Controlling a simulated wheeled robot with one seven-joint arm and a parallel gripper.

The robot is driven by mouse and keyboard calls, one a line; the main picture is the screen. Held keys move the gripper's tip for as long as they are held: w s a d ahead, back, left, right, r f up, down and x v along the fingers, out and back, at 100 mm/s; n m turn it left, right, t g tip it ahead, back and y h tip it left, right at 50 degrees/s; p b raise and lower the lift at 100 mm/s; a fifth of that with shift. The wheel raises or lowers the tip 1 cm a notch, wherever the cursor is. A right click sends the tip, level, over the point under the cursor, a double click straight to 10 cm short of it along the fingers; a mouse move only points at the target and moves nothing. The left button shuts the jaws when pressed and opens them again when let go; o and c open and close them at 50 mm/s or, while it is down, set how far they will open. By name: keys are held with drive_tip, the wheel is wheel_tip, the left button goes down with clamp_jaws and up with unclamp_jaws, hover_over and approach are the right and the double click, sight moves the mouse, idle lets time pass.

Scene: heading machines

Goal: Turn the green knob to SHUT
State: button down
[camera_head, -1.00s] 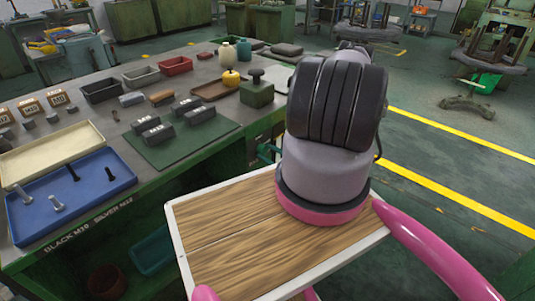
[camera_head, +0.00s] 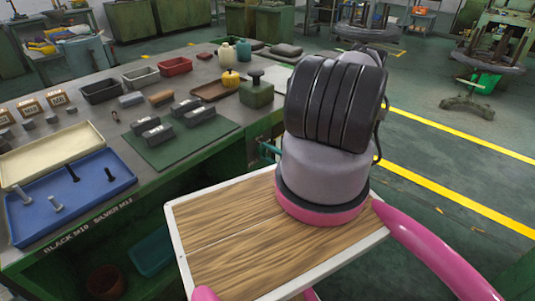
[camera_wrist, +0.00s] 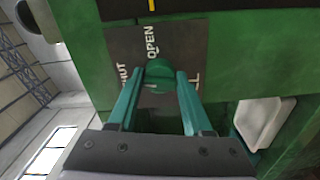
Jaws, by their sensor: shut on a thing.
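The green knob (camera_wrist: 158,72) shows in the wrist view, mounted on a dark plate (camera_wrist: 190,42) on the green side of the bench. The plate has white lettering: OPEN beside the knob, a partly hidden word ending in HUT on the left, and another ending in LL on the right. My gripper (camera_wrist: 159,82) has its two teal fingers on either side of the knob, shut on it. A small pale mark shows on the knob, but I cannot tell clearly which word it faces. In the head view only the teal fingers (camera_head: 268,149) show at the bench side; the knob is hidden.
A pale box-shaped thing (camera_wrist: 262,122) is right of the fingers in the wrist view. The bench (camera_head: 150,75) holds a blue tray (camera_head: 95,195) with bolts, a cream tray (camera_head: 50,155) and a green mat (camera_head: 180,150). Open floor lies to the right.

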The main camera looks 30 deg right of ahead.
drive_tip(key=shift+n, duration=0.7)
drive_tip(key=shift+c, duration=1.6)
unclamp_jaws()
drive_tip(key=v, duration=1)
drive_tip(key=shift+s, duration=0.4)
drive_tip(key=shift+d, duration=0.2)
